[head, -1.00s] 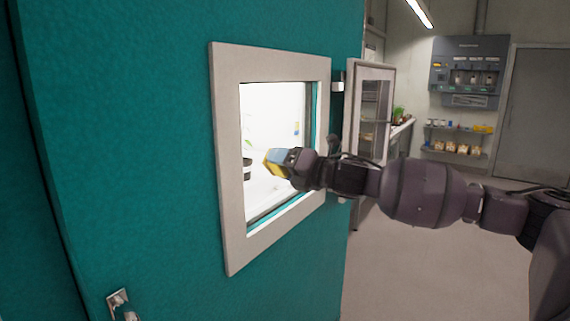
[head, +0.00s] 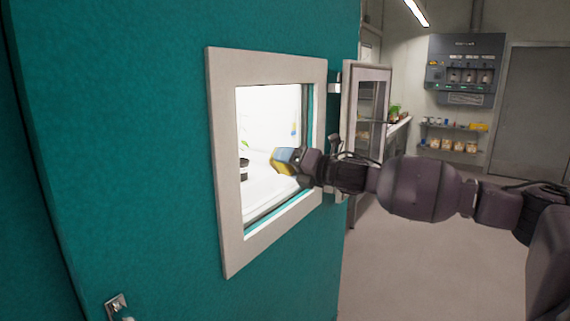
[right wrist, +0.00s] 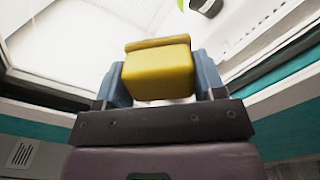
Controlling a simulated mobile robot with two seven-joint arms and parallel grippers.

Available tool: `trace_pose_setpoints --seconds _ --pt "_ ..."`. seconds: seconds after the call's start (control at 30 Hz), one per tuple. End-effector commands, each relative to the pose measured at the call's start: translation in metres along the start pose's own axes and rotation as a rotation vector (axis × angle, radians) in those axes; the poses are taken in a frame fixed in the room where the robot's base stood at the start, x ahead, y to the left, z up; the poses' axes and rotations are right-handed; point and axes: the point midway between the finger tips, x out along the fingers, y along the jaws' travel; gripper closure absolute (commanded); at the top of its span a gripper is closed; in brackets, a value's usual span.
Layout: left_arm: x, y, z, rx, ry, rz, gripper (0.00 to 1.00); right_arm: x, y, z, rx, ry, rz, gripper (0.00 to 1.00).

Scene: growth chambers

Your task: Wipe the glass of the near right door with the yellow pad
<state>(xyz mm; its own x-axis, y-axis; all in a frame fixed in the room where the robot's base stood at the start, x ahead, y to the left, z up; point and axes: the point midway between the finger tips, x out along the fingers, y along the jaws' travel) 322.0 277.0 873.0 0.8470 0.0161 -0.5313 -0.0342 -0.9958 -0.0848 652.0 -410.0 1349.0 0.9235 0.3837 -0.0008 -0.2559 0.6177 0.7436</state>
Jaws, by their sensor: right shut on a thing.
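The teal door (head: 130,150) fills the left of the head view, with a square glass window (head: 260,115) in a pale frame (head: 228,190). My right gripper (head: 285,161) is in front of the window's lower middle. It is shut on the yellow pad (right wrist: 158,72), which sits between the two blue-grey fingers in the right wrist view. The pad also shows in the head view (head: 281,167). It faces the glass; whether it touches the glass I cannot tell. The door handle (head: 117,305) is at the lower left. My left gripper is not in view.
Through the glass I see a white interior and a dark pot (head: 243,170) with a green plant. Behind my arm, another framed glass door (head: 365,110) stands open. A wall unit (head: 465,68) and a shelf of jars (head: 450,143) are at the back. The floor (head: 430,250) is clear.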

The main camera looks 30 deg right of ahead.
Motion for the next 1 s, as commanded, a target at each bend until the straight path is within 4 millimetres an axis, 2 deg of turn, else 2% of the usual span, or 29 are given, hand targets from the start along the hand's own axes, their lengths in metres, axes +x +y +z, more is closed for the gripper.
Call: trace_pose_setpoints --seconds 1.0 --pt "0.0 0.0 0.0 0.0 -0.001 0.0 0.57 0.002 -0.036 0.042 -0.001 -0.002 0.0 0.56"
